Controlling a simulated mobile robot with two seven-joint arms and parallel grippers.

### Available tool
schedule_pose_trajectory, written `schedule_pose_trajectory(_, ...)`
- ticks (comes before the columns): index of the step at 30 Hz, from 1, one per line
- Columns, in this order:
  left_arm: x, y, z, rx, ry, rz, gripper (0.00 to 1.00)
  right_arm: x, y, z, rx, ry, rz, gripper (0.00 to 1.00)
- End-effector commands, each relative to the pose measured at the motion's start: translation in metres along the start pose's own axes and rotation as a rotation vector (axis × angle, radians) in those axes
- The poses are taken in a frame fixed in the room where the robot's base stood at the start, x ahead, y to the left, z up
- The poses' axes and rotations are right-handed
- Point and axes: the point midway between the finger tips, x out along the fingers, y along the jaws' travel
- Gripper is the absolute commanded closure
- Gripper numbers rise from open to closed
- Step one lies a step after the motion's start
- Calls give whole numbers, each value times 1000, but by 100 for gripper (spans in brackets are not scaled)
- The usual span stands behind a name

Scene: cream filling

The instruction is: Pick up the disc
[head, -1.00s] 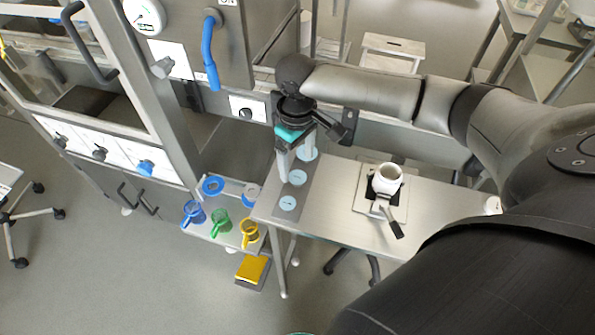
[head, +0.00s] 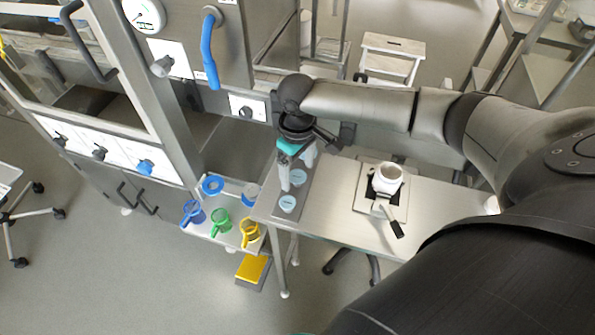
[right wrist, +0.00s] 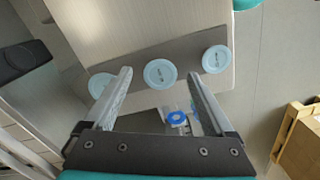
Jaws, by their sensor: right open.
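Light blue discs lie in a row on a dark grey mat (head: 274,205) at the left end of the steel table (head: 340,205). The far disc is hidden behind that gripper. In the right wrist view, my right gripper (right wrist: 159,76) is open and empty, its fingers either side of the middle disc (right wrist: 160,74). Other discs lie left (right wrist: 99,85) and right (right wrist: 216,59). The remaining height above the disc is unclear. My left gripper is not in view.
A white pot (head: 387,178) stands on a small stand right of the mat. A low shelf left of the table holds blue (head: 194,213), green (head: 220,221) and yellow (head: 249,233) jugs. A steel machine with a blue lever (head: 208,52) stands behind left.

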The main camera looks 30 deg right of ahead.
Motion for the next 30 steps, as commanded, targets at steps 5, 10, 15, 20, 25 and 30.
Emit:
schedule_pose_trajectory(5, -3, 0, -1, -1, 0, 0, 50, 1, 0, 0, -1, 0, -1, 11)
schedule_pose_trajectory(10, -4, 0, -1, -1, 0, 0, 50, 2, -1, 0, -1, 1, -1, 11)
schedule_pose_trajectory(15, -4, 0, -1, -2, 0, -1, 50, 2, 0, 0, -1, 1, -1, 11)
schedule_pose_trajectory(20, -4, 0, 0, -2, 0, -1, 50, 2, 0, 0, -1, 1, -1, 29)
schedule_pose_trajectory(25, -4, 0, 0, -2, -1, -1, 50, 2, 0, 0, -1, 1, -1, 48)
schedule_pose_trajectory(30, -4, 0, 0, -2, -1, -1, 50, 2, 0, 0, 0, 1, -1, 68)
